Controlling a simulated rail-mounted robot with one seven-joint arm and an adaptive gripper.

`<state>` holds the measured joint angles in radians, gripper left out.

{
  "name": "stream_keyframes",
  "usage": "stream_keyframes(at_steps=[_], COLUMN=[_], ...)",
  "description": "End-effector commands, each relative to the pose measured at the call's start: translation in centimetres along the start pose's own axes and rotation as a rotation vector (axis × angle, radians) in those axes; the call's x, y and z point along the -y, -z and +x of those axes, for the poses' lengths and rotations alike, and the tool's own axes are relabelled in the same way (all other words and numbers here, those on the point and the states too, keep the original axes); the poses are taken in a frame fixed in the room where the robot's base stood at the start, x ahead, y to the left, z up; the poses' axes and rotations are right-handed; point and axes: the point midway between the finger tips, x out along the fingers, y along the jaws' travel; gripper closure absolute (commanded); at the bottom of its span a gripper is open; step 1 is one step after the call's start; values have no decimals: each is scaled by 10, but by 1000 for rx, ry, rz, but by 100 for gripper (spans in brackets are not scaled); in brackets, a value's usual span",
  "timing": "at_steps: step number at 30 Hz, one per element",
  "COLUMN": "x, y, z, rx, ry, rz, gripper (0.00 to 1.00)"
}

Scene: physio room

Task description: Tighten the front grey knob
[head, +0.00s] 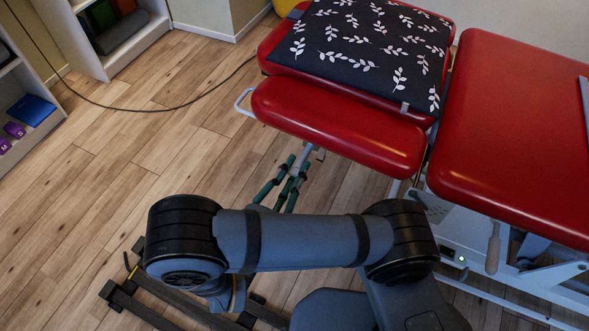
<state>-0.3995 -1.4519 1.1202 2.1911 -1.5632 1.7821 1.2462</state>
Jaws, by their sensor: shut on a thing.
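I cannot make out the front grey knob in the head view. My arm reaches across the bottom of the picture and bends down at the left, above a dark metal frame (150,309) on the floor. My gripper is hidden behind the arm, so its jaws and what they hold do not show.
A red padded treatment table (335,128) stands beyond the arm, with a dark leaf-patterned cushion (365,42) on it. Green bars (272,184) show below its near edge. Shelves (125,55) stand at the upper left. A thin cable crosses the open wooden floor (150,150).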

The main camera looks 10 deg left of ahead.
Motion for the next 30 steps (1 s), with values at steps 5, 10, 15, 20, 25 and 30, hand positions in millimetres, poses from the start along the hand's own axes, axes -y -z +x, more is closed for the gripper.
stream_keyframes(at_steps=[5, 10, 15, 20, 25, 30], x=[-2, -2, -2, -1, -1, 0], y=[2, 2, 1, 0, 0, 1], z=[-1, -1, 0, 0, 0, -10], rx=[-6, -6, -3, -1, 0, -4], ry=[-4, -4, -3, -3, -2, -2], rz=[7, 7, 4, 3, 2, 3], gripper=[100, 75, 65, 60, 60, 60])
